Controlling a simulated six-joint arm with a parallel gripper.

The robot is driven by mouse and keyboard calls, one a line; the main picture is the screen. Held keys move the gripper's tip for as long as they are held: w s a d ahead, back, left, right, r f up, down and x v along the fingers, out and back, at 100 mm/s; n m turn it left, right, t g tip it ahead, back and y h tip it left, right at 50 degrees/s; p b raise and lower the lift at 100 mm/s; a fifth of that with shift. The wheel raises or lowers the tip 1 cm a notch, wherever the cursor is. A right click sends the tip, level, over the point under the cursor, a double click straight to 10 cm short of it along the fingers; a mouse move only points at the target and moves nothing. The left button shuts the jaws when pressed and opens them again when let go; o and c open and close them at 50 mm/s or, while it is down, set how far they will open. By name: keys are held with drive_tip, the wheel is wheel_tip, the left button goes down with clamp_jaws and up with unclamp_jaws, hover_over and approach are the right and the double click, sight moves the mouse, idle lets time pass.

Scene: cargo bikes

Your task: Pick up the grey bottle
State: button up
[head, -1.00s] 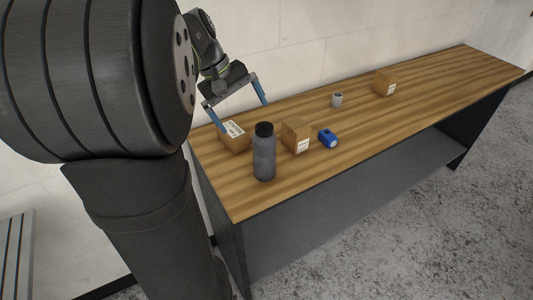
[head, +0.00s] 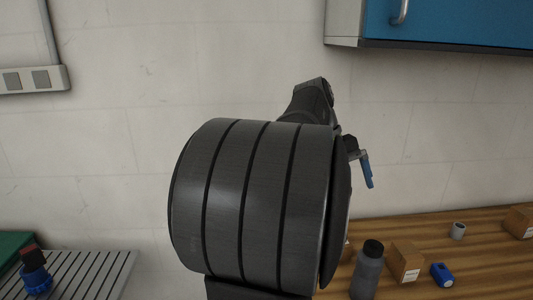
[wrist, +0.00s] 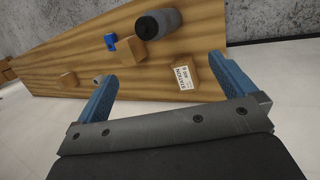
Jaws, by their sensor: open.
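The grey bottle (head: 367,275) with a black cap stands upright on the wooden table at the lower right of the head view, its base cut off by the frame edge. In the wrist view the bottle (wrist: 166,20) shows at the top centre, beyond the fingertips and apart from them. My gripper (wrist: 163,75) is open, its two blue fingers spread with nothing held between them. In the head view only a blue finger of my gripper (head: 366,170) shows clearly, above the table and higher than the bottle; my arm hides the rest.
A labelled cardboard box (wrist: 185,80) lies near the right finger in the wrist view. Another box (head: 407,262) stands close beside the bottle, with a blue object (head: 442,274) right of it. A grey cup-like item (head: 458,231) and a further box (head: 518,222) are farther right.

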idle(0.4)
drive_tip(key=c, duration=0.4)
drive_tip(key=shift+o, duration=0.2)
drive_tip(key=m+t+y, duration=0.2)
drive_tip(key=m+y, duration=0.2)
drive_tip(key=m, duration=1.1)
approach(374, 244)
wheel_tip(374, 244, down, 9)
drive_tip(key=shift+s+f, duration=0.1)
drive_tip(key=shift+f, duration=0.05)
drive_tip(key=shift+s+a+f, duration=0.1)
drive_tip(key=shift+f, duration=1.25)
drive_tip(key=shift+s+f, duration=0.15)
drive_tip(key=shift+f, duration=1.25)
